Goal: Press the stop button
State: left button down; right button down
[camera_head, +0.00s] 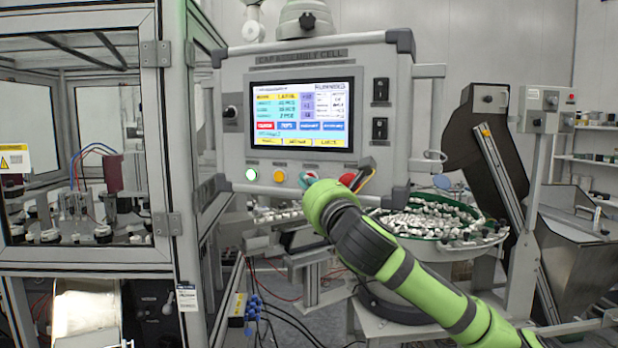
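The grey control panel (236,140) has a row of round buttons under its screen. My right gripper (364,177) is at the panel's lower right, close beside the red button. My green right wrist hides much of it, so its opening and any contact with the button are unclear. My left gripper is out of view.
A framed glass enclosure (165,140) stands at the left. Below and right of the panel is a round feeder bowl (430,222) full of small white parts. A dark inclined conveyor (487,150) and a post with a small switch box (540,108) stand further right.

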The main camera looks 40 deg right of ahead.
dwell(0.6)
jog(key=shift+s+a+p, duration=0.2)
jog(key=shift+a+p, duration=0.1)
jog(key=shift+s+a, duration=0.1)
jog(key=shift+a, duration=0.05)
jog(key=s+a, duration=0.1)
jog(key=s+a+p, duration=0.1)
jog(key=a, duration=0.1)
jog(key=s+a+p, duration=0.1)
jog(key=a, duration=0.1)
dwell(0.4)
jog(key=shift+f, duration=0.1)
dwell(0.5)
